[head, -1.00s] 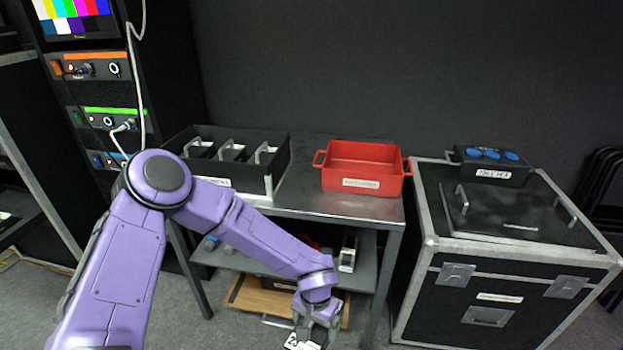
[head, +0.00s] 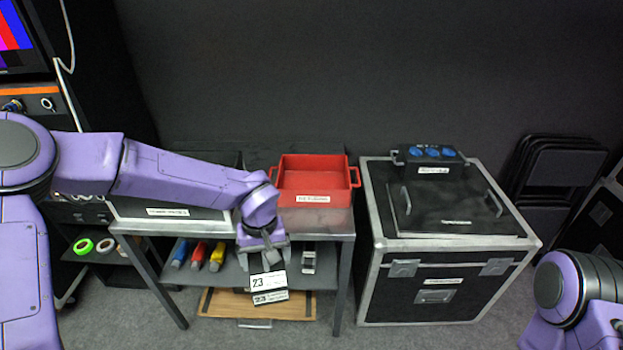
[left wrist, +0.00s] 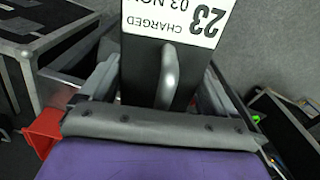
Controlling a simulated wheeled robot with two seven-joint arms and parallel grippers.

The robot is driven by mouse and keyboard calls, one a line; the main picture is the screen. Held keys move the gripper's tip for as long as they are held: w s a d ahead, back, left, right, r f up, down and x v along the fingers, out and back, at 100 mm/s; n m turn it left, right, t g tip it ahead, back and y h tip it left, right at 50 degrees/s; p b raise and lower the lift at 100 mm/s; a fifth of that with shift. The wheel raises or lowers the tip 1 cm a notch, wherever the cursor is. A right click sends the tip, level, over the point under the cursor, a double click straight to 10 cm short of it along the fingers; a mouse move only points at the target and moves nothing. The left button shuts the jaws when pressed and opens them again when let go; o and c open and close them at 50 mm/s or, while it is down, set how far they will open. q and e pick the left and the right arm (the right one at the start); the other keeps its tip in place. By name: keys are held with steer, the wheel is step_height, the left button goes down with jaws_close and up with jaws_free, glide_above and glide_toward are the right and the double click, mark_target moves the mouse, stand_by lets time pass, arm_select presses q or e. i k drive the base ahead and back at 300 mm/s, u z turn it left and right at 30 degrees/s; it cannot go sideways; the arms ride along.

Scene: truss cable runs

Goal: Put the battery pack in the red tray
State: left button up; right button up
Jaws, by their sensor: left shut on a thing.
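The battery pack (head: 268,283) is a dark block with a white label reading 23. My left gripper (head: 264,264) is shut on it and holds it in front of the table, below the tabletop level. In the left wrist view, the pack (left wrist: 150,85) sits between the fingers with its label reading CHARGED and a grey handle showing. The red tray (head: 313,199) stands on the metal table, behind and to the right of the gripper. It looks empty, and a corner of it shows in the left wrist view (left wrist: 42,130). My right gripper is out of view.
A flight case (head: 440,280) with a power box (head: 430,157) stands right of the table.

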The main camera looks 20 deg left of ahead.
mark_target(313, 188)
steer(key=i, duration=1.4)
